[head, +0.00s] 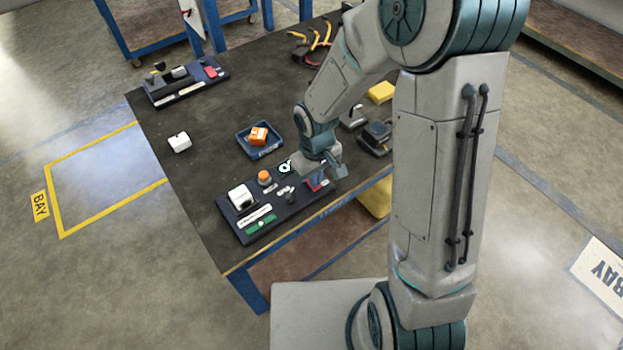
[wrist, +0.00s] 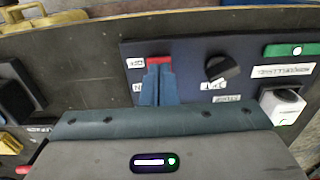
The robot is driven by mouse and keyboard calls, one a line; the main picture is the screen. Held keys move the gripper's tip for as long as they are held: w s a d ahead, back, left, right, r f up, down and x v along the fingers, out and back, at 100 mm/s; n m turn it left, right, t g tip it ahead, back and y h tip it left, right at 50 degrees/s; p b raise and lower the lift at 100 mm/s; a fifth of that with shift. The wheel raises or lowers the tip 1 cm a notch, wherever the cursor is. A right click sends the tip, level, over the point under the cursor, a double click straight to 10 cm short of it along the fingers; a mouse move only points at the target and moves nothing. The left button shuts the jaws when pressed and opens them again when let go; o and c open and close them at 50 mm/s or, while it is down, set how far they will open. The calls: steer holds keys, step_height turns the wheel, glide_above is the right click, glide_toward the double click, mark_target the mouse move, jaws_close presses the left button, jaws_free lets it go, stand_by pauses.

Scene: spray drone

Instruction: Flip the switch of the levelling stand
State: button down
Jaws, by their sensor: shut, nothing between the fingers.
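A dark panel (head: 245,226) with switches lies along the near edge of the bench; I take it to be the levelling stand, as its label is too small to read surely. It also shows in the wrist view (wrist: 190,50). In the head view my gripper (head: 322,178) is over the panel's right end, partly hiding the switch.
The panel also carries a black knob (wrist: 222,68), an orange button (head: 264,177) and a white block (head: 241,196). A blue tray (head: 245,146) with an orange item stands behind. Another panel (head: 188,88) lies at the far left. Dark devices (head: 377,134) stand right of my gripper.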

steer(key=shift+r, duration=0.1)
step_height(320, 180, up, 7)
steer(key=p, duration=0.5)
steer(key=shift+p, duration=0.4)
steer(key=s+d+r+m+t+p, duration=0.1)
steer(key=s+d+r, duration=0.5)
steer(key=r, duration=0.6)
steer(key=s+d+r+m+t+p, duration=0.1)
steer(key=s+d+r+m+p, duration=0.3)
steer(key=r, duration=0.8)
steer(key=shift+s+d+m+t+p, duration=0.4)
steer(key=shift+s+d+m, duration=0.45)
steer(key=shift+s+m, duration=0.2)
steer(key=shift+r, duration=0.1)
